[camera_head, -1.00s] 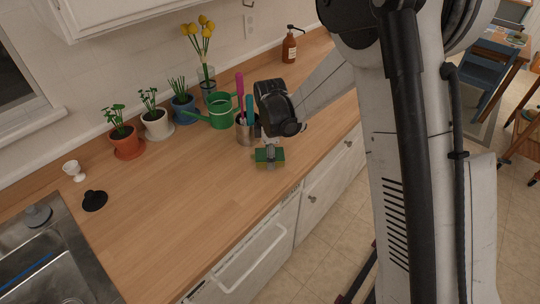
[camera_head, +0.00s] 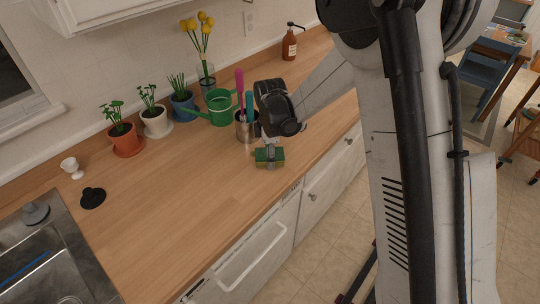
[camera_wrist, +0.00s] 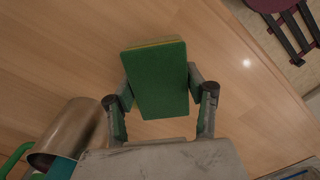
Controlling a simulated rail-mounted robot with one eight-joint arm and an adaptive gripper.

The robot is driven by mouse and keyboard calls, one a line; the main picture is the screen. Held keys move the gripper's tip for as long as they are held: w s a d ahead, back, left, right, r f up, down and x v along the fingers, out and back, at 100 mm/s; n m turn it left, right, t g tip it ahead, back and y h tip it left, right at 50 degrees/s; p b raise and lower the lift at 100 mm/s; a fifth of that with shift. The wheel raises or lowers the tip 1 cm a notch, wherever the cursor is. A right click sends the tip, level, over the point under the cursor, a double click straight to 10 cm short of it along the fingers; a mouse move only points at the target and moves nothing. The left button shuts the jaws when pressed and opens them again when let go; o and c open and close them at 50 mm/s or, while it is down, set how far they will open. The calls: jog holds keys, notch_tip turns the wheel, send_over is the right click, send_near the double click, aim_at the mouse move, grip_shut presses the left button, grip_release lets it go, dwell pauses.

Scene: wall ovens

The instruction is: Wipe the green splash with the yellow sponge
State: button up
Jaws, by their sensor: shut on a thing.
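The sponge (camera_head: 276,155) is a small block with a dark green face and a yellow layer. It also shows in the wrist view (camera_wrist: 158,80), where the green face is toward the camera and a thin yellow edge shows along the top. My gripper (camera_head: 268,150) is shut on it from both sides, and its fingers also show in the wrist view (camera_wrist: 160,92). The sponge is over the wooden counter, near the front edge. I cannot tell whether it touches the wood. No green splash can be made out on the visible counter.
A metal utensil pot (camera_head: 246,129) stands close behind and left of my gripper. A green watering can (camera_head: 220,110), potted plants (camera_head: 126,141) and a soap bottle (camera_head: 289,46) stand along the wall. The sink (camera_head: 50,260) is at left. The middle counter (camera_head: 180,195) is clear.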

aim_at(253, 152)
jog(key=shift+f+b, duration=0.35)
jog(key=shift+f, duration=0.05)
jog(key=shift+w+a+r+b, duration=0.1)
jog(key=shift+w+a+b, duration=0.45)
jog(key=shift+w+a, duration=0.95)
jog(key=shift+w+a+b, duration=0.9)
jog(key=shift+w+a, duration=0.35)
jog(key=shift+a, duration=0.2)
jog(key=shift+s+d+b, duration=1.15)
jog(key=shift+s+d, duration=1.65)
jog(key=shift+d, duration=0.2)
jog(key=shift+r+p, duration=1.45)
jog(key=shift+r, duration=1.45)
